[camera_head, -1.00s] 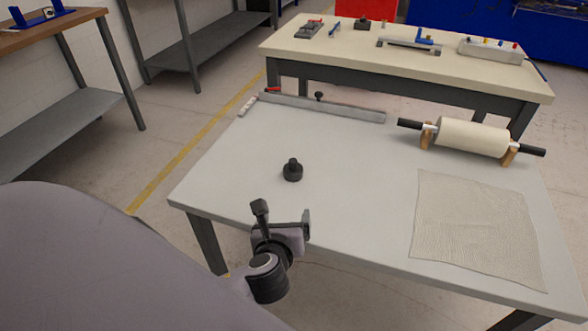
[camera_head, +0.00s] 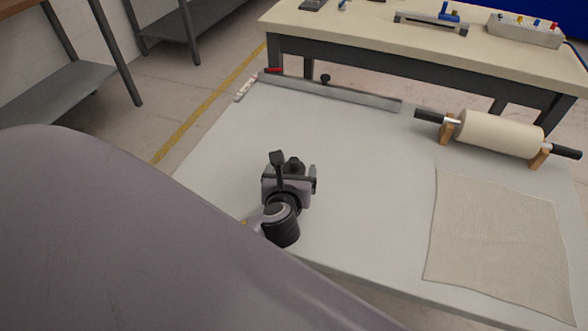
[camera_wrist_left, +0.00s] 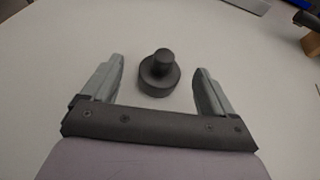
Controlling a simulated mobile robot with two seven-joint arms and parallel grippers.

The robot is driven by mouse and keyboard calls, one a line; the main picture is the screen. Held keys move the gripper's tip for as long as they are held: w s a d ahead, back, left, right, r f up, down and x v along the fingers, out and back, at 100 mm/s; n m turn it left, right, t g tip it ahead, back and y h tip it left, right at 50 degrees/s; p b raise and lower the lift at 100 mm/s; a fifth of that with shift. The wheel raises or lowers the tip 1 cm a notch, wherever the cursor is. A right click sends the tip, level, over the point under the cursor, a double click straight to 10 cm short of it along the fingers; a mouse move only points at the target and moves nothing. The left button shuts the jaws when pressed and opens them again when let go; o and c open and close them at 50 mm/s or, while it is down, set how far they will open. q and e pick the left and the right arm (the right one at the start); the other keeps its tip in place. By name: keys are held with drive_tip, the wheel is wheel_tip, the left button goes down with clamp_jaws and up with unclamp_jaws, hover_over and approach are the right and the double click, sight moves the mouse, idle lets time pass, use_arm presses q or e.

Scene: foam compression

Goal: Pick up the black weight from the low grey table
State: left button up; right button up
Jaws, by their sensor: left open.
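The black weight (camera_wrist_left: 159,75) is a short round body with a knob on top. It stands upright on the low grey table (camera_head: 350,170). In the left wrist view it lies between and slightly beyond the fingertips of my open left gripper (camera_wrist_left: 158,78), with a gap on each side. In the head view my left gripper (camera_head: 294,168) covers most of the weight, and only its dark knob (camera_head: 294,162) shows behind the gripper. My right gripper is in neither view.
A cream roll (camera_head: 500,133) rests on wooden supports at the back right. A beige cloth (camera_head: 495,245) lies flat on the right side. A long grey bar (camera_head: 340,94) runs along the back edge. The table's middle is clear. A cream workbench (camera_head: 390,45) stands behind.

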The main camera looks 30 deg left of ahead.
sight(293, 168)
use_arm(q)
drive_tip(key=shift+x, duration=1.9)
drive_tip(key=shift+d+f, duration=0.15)
drive_tip(key=shift+f, duration=0.05)
drive_tip(key=c, duration=1.3)
drive_tip(key=shift+r, duration=0.1)
drive_tip(key=shift+c, duration=1.3)
